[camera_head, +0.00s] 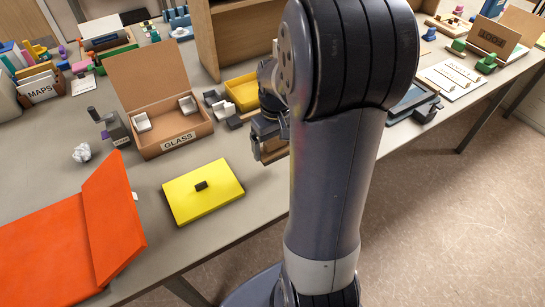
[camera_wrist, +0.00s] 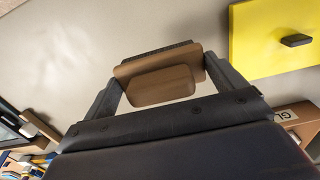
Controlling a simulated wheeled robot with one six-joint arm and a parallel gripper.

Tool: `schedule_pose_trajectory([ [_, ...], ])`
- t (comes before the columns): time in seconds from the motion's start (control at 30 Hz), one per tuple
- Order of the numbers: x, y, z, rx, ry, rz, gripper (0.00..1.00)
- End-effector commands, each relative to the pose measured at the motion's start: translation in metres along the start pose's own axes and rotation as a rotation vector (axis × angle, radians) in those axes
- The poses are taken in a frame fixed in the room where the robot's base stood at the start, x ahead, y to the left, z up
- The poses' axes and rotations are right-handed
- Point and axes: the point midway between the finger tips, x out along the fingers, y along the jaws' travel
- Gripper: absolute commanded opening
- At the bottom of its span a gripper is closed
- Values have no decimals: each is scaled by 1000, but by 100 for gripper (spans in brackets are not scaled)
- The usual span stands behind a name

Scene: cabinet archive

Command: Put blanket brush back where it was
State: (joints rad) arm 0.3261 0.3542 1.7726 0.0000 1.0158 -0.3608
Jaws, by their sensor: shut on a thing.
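The blanket brush (camera_wrist: 162,82) is a brown wooden block with a dark bristle edge in the wrist view. It sits between the two fingers of my gripper (camera_wrist: 164,78), which is shut on it. In the head view the brush (camera_head: 273,151) shows below my gripper (camera_head: 262,132), partly hidden by my arm. It is over the grey table, right of the yellow lid; I cannot tell whether it touches the tabletop.
A yellow lid (camera_head: 203,191) with a black knob lies on the table (camera_head: 160,240). Behind are an open GLASS box (camera_head: 176,140), a yellow tray (camera_head: 243,91) and a wooden cabinet (camera_head: 235,40). An orange folder (camera_head: 60,240) lies left. Bare table surrounds the lid.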

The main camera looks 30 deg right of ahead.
Motion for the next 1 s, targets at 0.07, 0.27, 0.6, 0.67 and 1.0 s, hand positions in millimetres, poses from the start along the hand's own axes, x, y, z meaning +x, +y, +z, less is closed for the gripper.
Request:
schedule_pose_trajectory([
  [0.07, 13, 0, 1, 0, -4, -2, 69],
  [0.27, 33, -1, 1, 0, -4, -1, 69],
  [0.6, 60, 0, 0, 0, 1, 1, 69],
  [0.67, 60, 0, 0, 0, 1, 1, 69],
  [1.0, 63, 0, 0, 0, 1, 0, 100],
])
